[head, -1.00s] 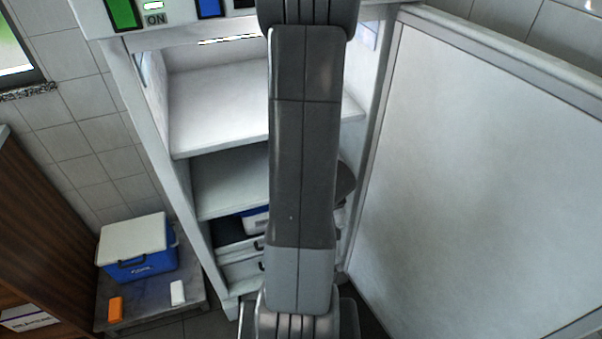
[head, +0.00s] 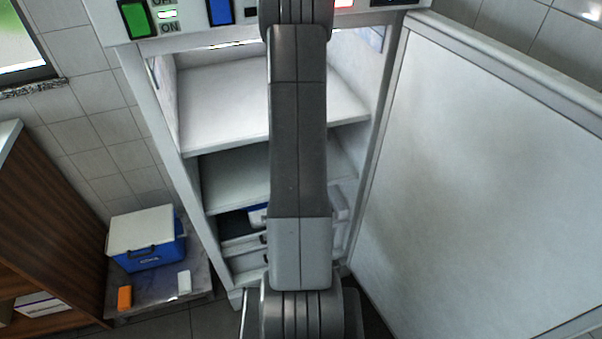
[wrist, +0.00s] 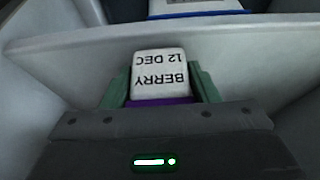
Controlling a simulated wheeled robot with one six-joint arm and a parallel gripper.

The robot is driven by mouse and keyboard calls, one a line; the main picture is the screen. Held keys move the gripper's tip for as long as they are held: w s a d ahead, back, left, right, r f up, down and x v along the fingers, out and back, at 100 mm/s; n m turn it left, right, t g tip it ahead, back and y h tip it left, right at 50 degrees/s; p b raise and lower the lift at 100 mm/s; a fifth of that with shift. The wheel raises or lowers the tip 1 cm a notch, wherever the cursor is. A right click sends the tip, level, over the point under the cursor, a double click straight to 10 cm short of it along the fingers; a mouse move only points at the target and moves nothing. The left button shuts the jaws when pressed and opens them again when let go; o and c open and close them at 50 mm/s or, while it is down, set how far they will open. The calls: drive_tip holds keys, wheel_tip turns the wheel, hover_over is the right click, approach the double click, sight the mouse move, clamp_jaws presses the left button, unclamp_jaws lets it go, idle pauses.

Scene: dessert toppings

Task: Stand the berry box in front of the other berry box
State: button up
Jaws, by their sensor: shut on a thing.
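In the wrist view my gripper (wrist: 160,92) has its green fingers on both sides of a berry box (wrist: 160,78). The box has a white face reading "BERRY 12 DEC", upside down in this view, and a purple part below it. My gripper is shut on this box, close to a pale shelf edge (wrist: 250,42). In the head view my arm hides the gripper and the held box. I cannot make out the other berry box in either view.
The open fridge has a bare-looking upper shelf (head: 220,100) and a middle shelf (head: 235,180). Its door (head: 470,180) stands open at right. A blue-edged white container (wrist: 195,6) lies beyond the shelf edge. A blue cooler (head: 148,255) stands at left.

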drive_tip(key=shift+f, duration=0.1)
drive_tip(key=shift+f, duration=0.1)
drive_tip(key=shift+f, duration=0.15)
drive_tip(key=o, duration=1.2)
drive_tip(key=a+p+v, duration=0.1)
drive_tip(key=p+v, duration=0.3)
drive_tip(key=v, duration=0.2)
drive_tip(key=s+d+b, duration=0.1)
drive_tip(key=s, duration=0.2)
drive_tip(key=s+d+b, duration=0.1)
drive_tip(key=s+d, duration=0.1)
drive_tip(key=s, duration=0.2)
drive_tip(key=s+d+b, duration=0.1)
drive_tip(key=s+b, duration=0.1)
drive_tip(key=s, duration=0.2)
drive_tip(key=shift+s+d+f, duration=0.1)
drive_tip(key=shift+d+f, duration=0.15)
drive_tip(key=shift+d, duration=0.05)
